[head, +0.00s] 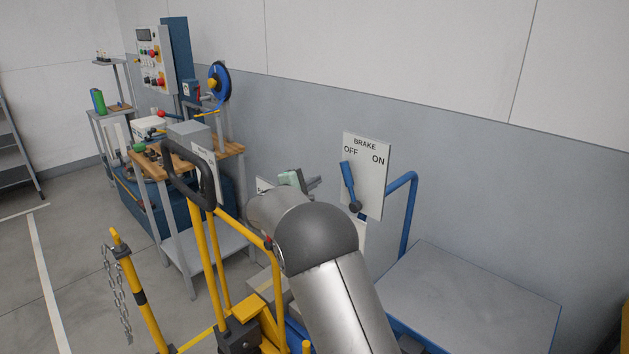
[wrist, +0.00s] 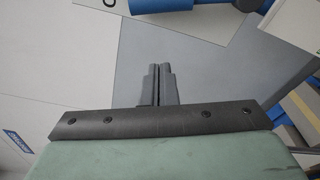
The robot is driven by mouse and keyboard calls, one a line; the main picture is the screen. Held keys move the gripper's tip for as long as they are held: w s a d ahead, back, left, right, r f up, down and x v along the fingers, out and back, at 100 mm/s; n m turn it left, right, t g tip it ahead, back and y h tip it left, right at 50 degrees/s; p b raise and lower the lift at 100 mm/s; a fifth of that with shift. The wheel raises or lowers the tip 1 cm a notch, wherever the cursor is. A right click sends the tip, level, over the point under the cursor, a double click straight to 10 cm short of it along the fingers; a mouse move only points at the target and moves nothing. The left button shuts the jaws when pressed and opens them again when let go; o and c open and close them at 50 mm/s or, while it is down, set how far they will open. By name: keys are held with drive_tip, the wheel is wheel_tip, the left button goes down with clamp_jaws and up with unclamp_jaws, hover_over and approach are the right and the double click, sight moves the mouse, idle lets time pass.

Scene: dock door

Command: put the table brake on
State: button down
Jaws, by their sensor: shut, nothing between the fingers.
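The white brake panel (head: 371,190) stands right of centre in the head view, marked OFF at left and ON at right. Its blue lever (head: 347,181) points up and slightly left from a dark pivot, on the OFF side. My gripper (head: 314,184) is left of the lever, apart from it, and partly hidden by my arm. In the wrist view my gripper (wrist: 160,70) has its two dark fingers together with nothing between them. A blue bar, likely the lever (wrist: 165,4), is cut off at the top edge, beyond the fingertips. The grey-topped table (head: 480,300) with a blue frame is at lower right.
A blue tube handle (head: 407,210) rises right of the panel. A yellow trolley with a black handle (head: 207,180) stands left of my arm. A bench (head: 153,168) with equipment is farther left. The grey wall (head: 480,160) is behind.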

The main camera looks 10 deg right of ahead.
sight(350, 184)
drive_tip(key=w+d+r+p, duration=0.1)
drive_tip(key=d+p, duration=0.2)
drive_tip(key=d, duration=0.3)
drive_tip(key=shift+w+d, duration=0.25)
drive_tip(key=shift+w, duration=0.15)
